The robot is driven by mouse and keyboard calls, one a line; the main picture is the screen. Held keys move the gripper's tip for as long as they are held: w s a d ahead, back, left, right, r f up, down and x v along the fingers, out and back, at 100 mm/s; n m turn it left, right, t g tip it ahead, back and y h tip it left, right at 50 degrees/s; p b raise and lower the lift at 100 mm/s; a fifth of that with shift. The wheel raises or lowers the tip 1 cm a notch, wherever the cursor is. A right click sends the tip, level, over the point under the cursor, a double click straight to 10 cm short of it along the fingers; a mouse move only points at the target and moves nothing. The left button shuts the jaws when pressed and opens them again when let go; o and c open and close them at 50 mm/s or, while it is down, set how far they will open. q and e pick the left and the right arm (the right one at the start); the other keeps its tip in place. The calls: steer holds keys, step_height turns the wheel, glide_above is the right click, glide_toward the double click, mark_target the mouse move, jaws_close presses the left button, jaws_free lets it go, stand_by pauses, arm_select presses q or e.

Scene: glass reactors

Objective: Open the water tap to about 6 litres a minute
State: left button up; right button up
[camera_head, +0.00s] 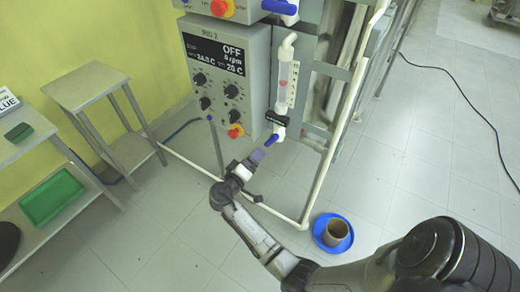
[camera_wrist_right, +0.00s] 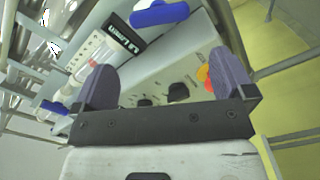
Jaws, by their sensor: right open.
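The water tap's blue lever (camera_head: 271,140) sits at the foot of a clear upright flow tube (camera_head: 285,84) beside the control box. A small red part shows inside the tube; the scale is too small to read. My right gripper (camera_head: 257,156) is just below the lever. In the right wrist view, the gripper (camera_wrist_right: 163,62) is open with nothing between its purple fingers. The blue lever (camera_wrist_right: 160,13) lies beyond the fingertips, apart from them, near a black label (camera_wrist_right: 124,40). My left gripper is not in view.
The control box (camera_head: 228,75) has black knobs and a display reading OFF. White pipes (camera_head: 335,150) frame the rig on the right. A blue dish (camera_head: 333,233) with a brown pot stands on the floor. Grey tables (camera_head: 92,85) stand left. The floor at right is mostly clear, with a black cable.

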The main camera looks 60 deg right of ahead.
steer(key=shift+a, duration=1.3)
